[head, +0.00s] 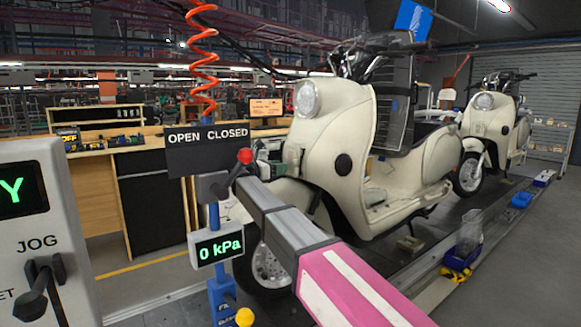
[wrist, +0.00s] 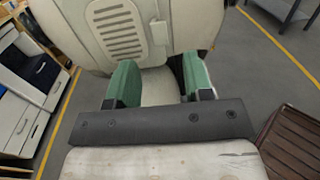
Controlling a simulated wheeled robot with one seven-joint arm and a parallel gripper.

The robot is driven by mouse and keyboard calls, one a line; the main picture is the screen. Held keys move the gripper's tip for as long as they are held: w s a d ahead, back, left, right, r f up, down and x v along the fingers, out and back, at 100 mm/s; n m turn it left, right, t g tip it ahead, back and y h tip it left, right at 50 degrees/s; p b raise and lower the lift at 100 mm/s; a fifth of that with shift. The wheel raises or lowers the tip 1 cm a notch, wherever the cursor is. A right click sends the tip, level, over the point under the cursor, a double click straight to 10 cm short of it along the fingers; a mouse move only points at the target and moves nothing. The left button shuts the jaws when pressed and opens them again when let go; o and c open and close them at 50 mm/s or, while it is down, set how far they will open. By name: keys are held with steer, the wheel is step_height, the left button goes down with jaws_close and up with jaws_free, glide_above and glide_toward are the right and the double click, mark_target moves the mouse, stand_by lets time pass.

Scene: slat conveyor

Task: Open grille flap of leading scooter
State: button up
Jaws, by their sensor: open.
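The leading scooter (head: 335,150) is cream and stands upright on the conveyor, its front toward the left. Its grille flap (wrist: 117,28) is a slotted cream panel at the top of the wrist view, and it looks flush with the scooter's front. A small pale tab (wrist: 159,32) sits at the flap's right edge. In the head view I cannot make out the flap. My gripper (wrist: 158,80) is open, with two green-padded fingers and nothing between them. It is close to the scooter's front, below the flap in the wrist picture. In the head view my gripper (head: 278,152) is partly hidden by my arm.
A blue post with a 0 kPa gauge (head: 216,247) and a red-knobbed lever (head: 244,157) stands left of my arm. An OPEN CLOSED sign (head: 207,150) is above it. A JOG console (head: 45,235) is at left. A second scooter (head: 490,122) stands behind.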

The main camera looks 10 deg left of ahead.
mark_target(294, 164)
steer(key=shift+x, duration=2.7)
steer(key=shift+c, duration=0.3)
jaws_close()
